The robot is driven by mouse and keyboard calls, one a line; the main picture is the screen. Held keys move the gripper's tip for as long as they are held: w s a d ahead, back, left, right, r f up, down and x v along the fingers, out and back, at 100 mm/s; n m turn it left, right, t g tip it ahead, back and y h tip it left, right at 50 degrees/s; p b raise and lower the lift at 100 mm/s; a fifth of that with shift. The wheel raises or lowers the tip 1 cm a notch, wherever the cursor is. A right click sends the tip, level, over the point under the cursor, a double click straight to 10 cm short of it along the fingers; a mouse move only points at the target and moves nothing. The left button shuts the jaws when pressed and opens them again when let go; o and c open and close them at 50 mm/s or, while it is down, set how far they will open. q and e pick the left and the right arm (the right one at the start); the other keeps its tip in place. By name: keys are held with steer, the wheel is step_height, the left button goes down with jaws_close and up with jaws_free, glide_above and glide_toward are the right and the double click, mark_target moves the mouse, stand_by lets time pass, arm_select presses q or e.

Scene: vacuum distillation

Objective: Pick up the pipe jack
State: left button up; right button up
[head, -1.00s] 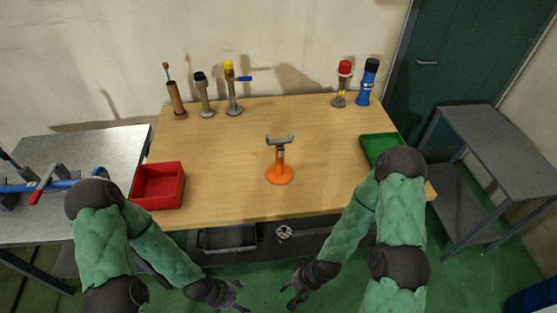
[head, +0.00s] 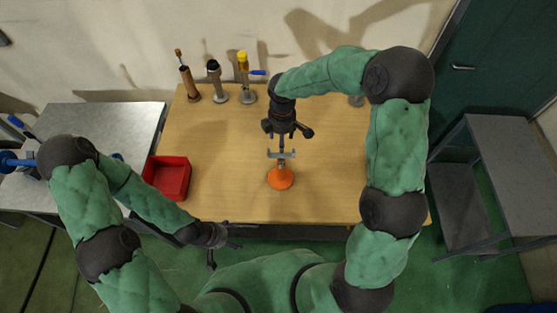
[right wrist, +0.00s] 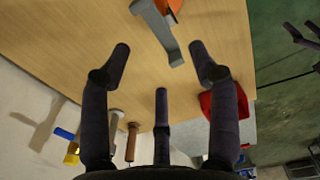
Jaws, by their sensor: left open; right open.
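The pipe jack has an orange round base (head: 280,178) and a grey forked head (head: 281,154). It stands upright near the middle of the wooden table. My right gripper (head: 287,133) is open and empty, pointing down just beyond the jack's head in the head view. In the right wrist view the jack's grey head (right wrist: 160,32) lies past the open fingers, near the top edge, and its orange part is cut off there. No contact shows. My left gripper (head: 226,254) is open and empty, low in front of the table's front edge.
A red box (head: 168,178) sits at the table's left. Several pipe fittings (head: 217,82) stand along the back edge. My right arm hides the table's right side, including most of the back-right fittings. A grey side table (head: 500,165) stands at right. The wood around the jack is clear.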

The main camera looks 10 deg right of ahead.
mark_target(281, 161)
step_height(281, 161, down, 15)
steer(key=shift+f, duration=0.15)
stand_by(0.6)
jaws_close()
